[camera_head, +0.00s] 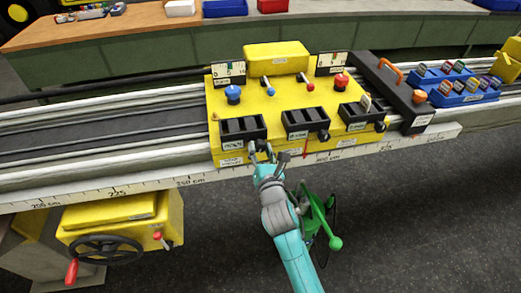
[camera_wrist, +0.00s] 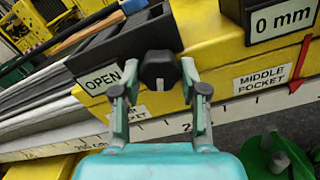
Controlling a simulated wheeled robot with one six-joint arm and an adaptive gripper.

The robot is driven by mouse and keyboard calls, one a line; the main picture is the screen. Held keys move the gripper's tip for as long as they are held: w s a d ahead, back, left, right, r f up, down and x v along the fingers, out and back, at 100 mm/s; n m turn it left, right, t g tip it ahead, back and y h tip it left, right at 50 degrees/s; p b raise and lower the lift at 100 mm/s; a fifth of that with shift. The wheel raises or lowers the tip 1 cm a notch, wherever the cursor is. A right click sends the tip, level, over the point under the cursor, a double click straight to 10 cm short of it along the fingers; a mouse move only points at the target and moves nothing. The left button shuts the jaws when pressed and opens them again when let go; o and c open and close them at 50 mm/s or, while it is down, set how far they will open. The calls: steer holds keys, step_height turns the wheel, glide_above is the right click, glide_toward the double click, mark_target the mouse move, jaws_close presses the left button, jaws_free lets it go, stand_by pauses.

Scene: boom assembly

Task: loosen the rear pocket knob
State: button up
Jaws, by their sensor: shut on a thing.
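The black pocket knob (camera_wrist: 158,68) sits on the front of the left-hand pocket (camera_head: 242,127) of the yellow carriage (camera_head: 285,100). An OPEN label (camera_wrist: 102,78) is beside it in the wrist view. A label under it is partly hidden by a finger, so I cannot read all of it. My gripper (camera_head: 263,153) is at the knob, and the wrist view shows my gripper (camera_wrist: 159,76) with one finger on each side of it, shut on it. In the head view my fingers mostly cover this knob.
The middle pocket (camera_head: 305,121) with its own knob (camera_head: 323,135) is to the right; its sign (camera_wrist: 262,80) reads MIDDLE POCKET. A third pocket (camera_head: 360,115) lies further right. A scaled rail (camera_head: 120,190) runs below, with a handwheel (camera_head: 105,249) at lower left. A green wheel part stands near my arm.

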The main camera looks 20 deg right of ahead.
steer(key=shift+f, duration=0.15)
steer(key=o, duration=1.1)
steer(key=s, duration=0.4)
steer(key=s+a, duration=0.1)
steer(key=s, duration=0.7)
steer(key=shift+a, duration=0.3)
steer(key=s+f+m+g+y, duration=0.1)
steer(key=s+f+m, duration=0.4)
steer(key=s, duration=0.4)
steer(key=s+f+m+g+y, duration=0.1)
steer(key=s+f+m, duration=0.2)
steer(key=s+m, duration=0.5)
steer(key=s+r+m, duration=0.1)
steer(key=s+m, duration=0.5)
steer(key=s+d+r+m, duration=0.1)
steer(key=s+m, duration=0.4)
steer(key=s, duration=0.2)
steer(key=s+r+m+g, duration=0.1)
steer(key=s+m, duration=0.5)
steer(key=s, duration=0.1)
steer(key=shift+s+d+m, duration=0.1)
steer(key=shift+d+m, duration=0.2)
steer(key=shift+d, duration=0.1)
